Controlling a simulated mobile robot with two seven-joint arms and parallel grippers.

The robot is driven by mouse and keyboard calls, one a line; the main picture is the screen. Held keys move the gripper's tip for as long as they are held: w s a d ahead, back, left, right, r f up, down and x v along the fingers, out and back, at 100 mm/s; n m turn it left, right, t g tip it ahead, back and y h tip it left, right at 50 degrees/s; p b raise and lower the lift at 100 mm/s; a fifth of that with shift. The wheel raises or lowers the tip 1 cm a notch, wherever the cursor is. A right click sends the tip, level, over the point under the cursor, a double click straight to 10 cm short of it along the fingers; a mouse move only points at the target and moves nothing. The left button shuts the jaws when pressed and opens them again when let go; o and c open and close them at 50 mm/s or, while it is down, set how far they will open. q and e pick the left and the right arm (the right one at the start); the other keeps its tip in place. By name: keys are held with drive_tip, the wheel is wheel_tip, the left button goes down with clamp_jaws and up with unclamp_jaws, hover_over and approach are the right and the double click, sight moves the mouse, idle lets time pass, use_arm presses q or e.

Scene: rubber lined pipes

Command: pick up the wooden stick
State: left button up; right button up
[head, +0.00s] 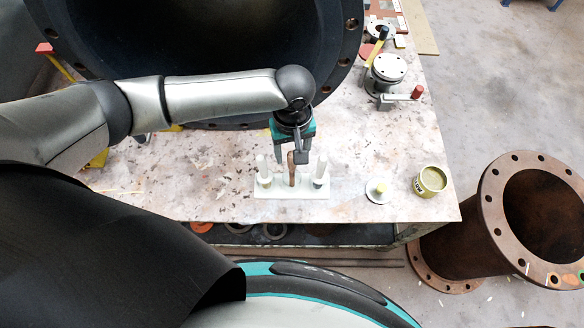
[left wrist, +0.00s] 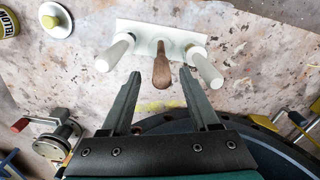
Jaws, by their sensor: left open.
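The wooden stick (head: 291,168) is brown and stands upright in the middle of a white holder (head: 292,193), between two white pegs (head: 262,168) and (head: 320,168). In the left wrist view the stick (left wrist: 161,68) shows end-on, with its thicker rounded end toward the camera. My left gripper (head: 291,158) is above and just behind the holder. In the left wrist view its two open fingers (left wrist: 166,78) point at the stick, one on each side, and the stick's end lies between and slightly beyond the fingertips. Contact is not visible. My right gripper is not in view.
A yellow-green tin (head: 430,182) and a small white disc with a knob (head: 377,189) stand right of the holder. A large dark flanged pipe (head: 200,40) lies behind. A metal valve-like tool (head: 388,72) is at the back right. The table front is clear.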

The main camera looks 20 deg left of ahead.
sight(292, 166)
use_arm(q)
drive_tip(key=f, duration=0.2)
drive_tip(key=f+b, duration=0.2)
drive_tip(key=f, duration=0.1)
drive_tip(key=shift+s+f, duration=0.3)
drive_tip(key=shift+f, duration=0.05)
clamp_jaws()
idle(0.3)
